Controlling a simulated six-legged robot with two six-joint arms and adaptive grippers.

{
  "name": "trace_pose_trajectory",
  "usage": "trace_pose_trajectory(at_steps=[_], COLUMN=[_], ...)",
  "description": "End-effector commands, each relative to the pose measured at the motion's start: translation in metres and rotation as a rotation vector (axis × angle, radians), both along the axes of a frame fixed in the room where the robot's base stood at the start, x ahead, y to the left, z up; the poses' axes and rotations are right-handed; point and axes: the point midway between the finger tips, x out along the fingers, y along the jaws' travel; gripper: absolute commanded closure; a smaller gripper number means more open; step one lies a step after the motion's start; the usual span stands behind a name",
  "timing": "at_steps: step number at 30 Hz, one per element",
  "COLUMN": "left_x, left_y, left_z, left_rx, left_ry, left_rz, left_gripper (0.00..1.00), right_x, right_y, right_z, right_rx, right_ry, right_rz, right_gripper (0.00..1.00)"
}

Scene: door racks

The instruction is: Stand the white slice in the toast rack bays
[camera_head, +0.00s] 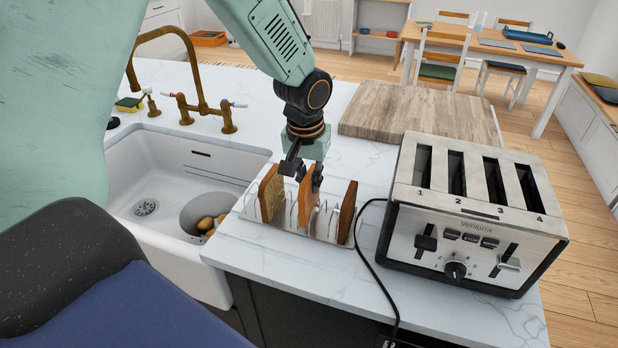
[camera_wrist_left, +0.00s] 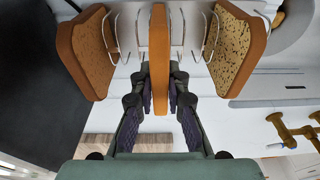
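The toast rack (camera_head: 328,232) stands on the white worktop, with wire hoops and a pale base. A plain tan-crusted slice (camera_head: 305,203), seemingly the white slice, is upright in its middle between hoops; it also shows in the left wrist view (camera_wrist_left: 159,60). I cannot tell if its bottom edge touches the base. My left gripper (camera_head: 304,176) comes from above, its fingers (camera_wrist_left: 160,92) closed against both faces of this slice. A seeded slice (camera_head: 271,194) stands at the rack's left end and a brown slice (camera_head: 348,212) at its right end. My right gripper is out of view.
A four-slot toaster (camera_head: 474,215) stands close right of the rack, its black cable (camera_head: 372,268) running between them. A wooden board (camera_head: 415,112) lies behind. The sink (camera_head: 165,185) with a brass tap (camera_head: 195,85) is at the left.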

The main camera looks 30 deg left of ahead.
Motion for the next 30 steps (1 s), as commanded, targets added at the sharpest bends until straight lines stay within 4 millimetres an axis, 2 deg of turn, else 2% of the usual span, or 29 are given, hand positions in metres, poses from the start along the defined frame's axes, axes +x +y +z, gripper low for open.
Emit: trace_pose_trajectory(at_steps=[1,9,20,23,30], left_x=[0.0,0.0,0.0,-0.001,-0.008], left_y=[0.0,0.0,0.0,-0.001,-0.003], left_z=[0.0,0.0,0.004,0.016,0.064], left_rx=[0.0,0.0,-0.001,-0.001,-0.001], left_ry=[0.0,0.0,-0.001,-0.003,-0.006], left_rz=[0.0,0.0,0.001,0.001,0.0], left_gripper=[0.83,0.6,0.59,0.59,0.59], right_x=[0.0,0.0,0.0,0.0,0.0], right_y=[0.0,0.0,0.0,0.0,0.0], right_z=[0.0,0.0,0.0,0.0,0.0], right_rx=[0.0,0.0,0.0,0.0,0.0], right_ry=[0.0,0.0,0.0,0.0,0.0], right_rz=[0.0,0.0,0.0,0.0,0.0], right_gripper=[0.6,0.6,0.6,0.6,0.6])
